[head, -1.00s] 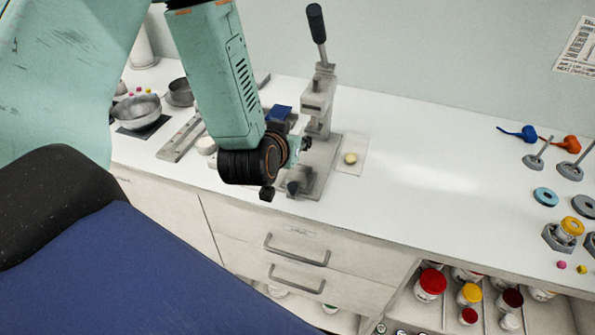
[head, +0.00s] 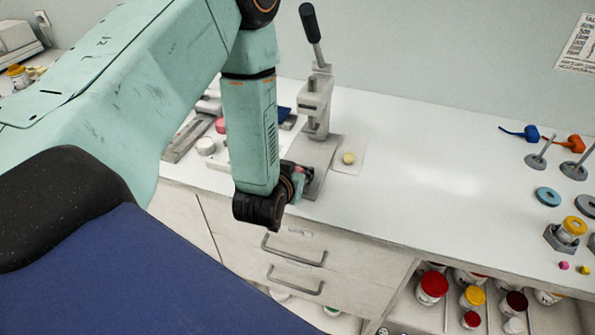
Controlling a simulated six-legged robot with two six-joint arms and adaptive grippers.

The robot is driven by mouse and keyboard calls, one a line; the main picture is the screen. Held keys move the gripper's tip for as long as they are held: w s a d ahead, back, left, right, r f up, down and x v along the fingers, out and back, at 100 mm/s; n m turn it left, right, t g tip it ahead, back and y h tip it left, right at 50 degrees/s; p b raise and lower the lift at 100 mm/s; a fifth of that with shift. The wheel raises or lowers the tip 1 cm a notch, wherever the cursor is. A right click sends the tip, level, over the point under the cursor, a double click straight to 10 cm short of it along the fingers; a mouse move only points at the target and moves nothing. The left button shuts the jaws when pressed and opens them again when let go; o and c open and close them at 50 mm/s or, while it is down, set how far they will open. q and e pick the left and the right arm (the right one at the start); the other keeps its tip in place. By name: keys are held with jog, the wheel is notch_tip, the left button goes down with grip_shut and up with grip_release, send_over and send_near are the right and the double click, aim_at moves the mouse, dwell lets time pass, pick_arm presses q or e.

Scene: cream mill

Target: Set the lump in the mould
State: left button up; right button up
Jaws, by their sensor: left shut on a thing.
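My left gripper (head: 303,178) is low over the front of the lever press's grey base plate (head: 322,152). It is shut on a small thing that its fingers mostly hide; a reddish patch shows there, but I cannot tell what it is. A pale yellow round lump (head: 348,158) lies on a thin pale sheet (head: 357,146) just right of the press, apart from the gripper. I cannot make out a mould on the base plate, partly because the gripper covers its front left. My right gripper is not in view.
The lever press (head: 316,100) stands upright with its dark handle raised. A pink round thing (head: 221,125) and a white round thing (head: 205,146) lie to the left. Discs, stands and a yellow-lidded jar (head: 574,226) are at the far right. The counter between is clear.

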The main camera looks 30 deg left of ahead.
pick_arm(q)
jog(key=shift+a+f, duration=0.25)
jog(key=shift+a, duration=0.4)
jog(key=o, duration=0.9)
jog(key=shift+d+r, duration=0.15)
jog(key=shift+d, duration=0.4)
jog(key=shift+o, duration=0.2)
jog(key=shift+a, duration=0.5)
jog(key=shift+s+d, duration=0.2)
jog(key=p+v, duration=0.3)
jog(key=v, duration=0.8)
jog(key=shift+s+r, duration=0.2)
jog(key=shift+r, duration=0.05)
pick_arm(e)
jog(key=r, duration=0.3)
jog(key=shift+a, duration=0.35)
pick_arm(q)
jog(key=shift+s+f, duration=0.1)
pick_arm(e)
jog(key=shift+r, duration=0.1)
